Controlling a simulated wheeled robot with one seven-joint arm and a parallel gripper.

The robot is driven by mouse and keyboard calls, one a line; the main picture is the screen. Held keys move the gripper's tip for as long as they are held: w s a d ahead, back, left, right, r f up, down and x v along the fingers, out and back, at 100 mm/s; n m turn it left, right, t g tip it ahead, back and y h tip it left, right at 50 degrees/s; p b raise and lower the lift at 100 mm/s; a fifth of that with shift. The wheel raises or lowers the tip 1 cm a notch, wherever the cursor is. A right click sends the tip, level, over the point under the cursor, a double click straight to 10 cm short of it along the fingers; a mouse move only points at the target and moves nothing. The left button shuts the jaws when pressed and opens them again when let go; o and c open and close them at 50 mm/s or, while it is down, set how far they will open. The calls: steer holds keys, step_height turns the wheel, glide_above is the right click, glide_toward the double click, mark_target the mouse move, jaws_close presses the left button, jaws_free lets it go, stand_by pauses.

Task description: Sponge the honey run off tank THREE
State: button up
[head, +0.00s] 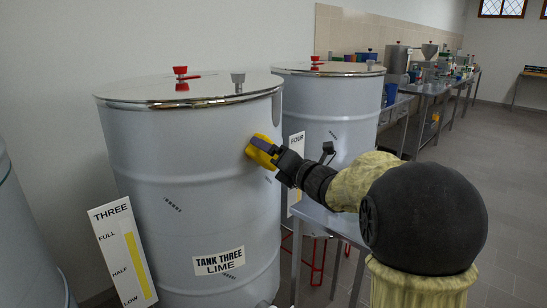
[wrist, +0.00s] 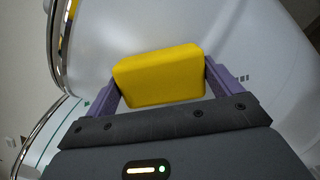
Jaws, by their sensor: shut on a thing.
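Tank THREE (head: 190,200) is a large grey-white drum with a shiny lid, labelled "TANK THREE LIME" (head: 219,262). My gripper (head: 264,151) is shut on a yellow sponge at the drum's upper right side. In the wrist view the yellow sponge (wrist: 160,76) sits between the two purple fingers, with the drum wall (wrist: 225,45) behind it. The sponge is at or very close to the wall; I cannot tell whether it touches. No honey run shows clearly on the visible wall; the sponge hides part of it.
A level board marked THREE (head: 112,262) leans at the drum's lower left. Tank FOUR (head: 335,110) stands behind to the right, with its board (head: 297,150) between the drums. A metal table (head: 335,222) stands beside my arm. Grey floor (head: 500,170) is open at right.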

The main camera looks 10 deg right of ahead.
mark_target(261, 159)
steer(key=shift+s+a+f+b, duration=0.2)
steer(key=shift+a+b, duration=0.25)
steer(key=shift+b, duration=0.2)
steer(key=shift+s+a+b, duration=0.6)
steer(key=shift+a+b, duration=0.15)
steer(key=shift+s+a+r, duration=0.1)
steer(key=shift+a+r, duration=0.1)
steer(key=shift+s+a+f+b, duration=0.15)
steer(key=shift+s+a+b, duration=0.7)
steer(key=shift+a+b, duration=0.4)
steer(key=shift+s+a, duration=0.15)
steer(key=shift+s, duration=0.05)
